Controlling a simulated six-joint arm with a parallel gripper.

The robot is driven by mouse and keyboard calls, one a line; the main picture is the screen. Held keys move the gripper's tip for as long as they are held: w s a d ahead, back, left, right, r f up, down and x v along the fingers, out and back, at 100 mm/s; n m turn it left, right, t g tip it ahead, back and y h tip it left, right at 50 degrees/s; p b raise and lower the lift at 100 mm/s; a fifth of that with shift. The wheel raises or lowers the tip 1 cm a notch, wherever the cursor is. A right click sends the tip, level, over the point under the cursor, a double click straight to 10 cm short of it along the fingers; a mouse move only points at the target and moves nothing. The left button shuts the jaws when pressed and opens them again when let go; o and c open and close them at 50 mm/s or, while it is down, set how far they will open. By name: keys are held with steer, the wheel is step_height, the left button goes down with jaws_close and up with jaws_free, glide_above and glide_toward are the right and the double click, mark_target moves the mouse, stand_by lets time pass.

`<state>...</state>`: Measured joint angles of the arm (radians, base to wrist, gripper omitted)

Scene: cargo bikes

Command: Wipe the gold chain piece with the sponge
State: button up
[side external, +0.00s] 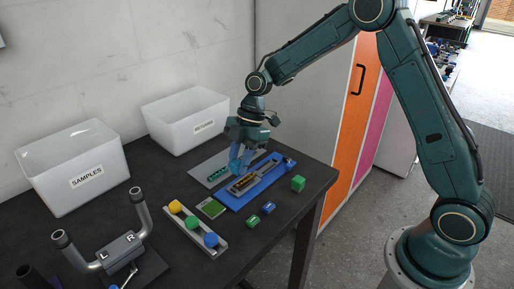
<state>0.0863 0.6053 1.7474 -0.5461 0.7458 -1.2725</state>
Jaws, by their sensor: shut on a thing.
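The gold chain piece (243,184) lies in a grey holder (260,174) on a blue mat (230,202) near the table's right side. My gripper (237,164) points down just behind and to the left of the gold chain. It is shut on a small light-blue thing that looks like the sponge (235,168). The view is too small to tell whether the sponge touches the chain.
A green chain piece (217,174) lies on a grey plate beside the blue mat. Two white bins (83,185) (188,125) stand behind.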

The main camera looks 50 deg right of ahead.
mark_target(251, 174)
step_height(251, 174, down, 2)
steer(key=shift+f, duration=0.25)
steer(key=shift+d+f, duration=0.7)
steer(key=shift+d, duration=2.25)
steer(key=shift+a, duration=3.05)
steer(key=shift+d+r, duration=0.1)
steer(key=shift+r, duration=3.9)
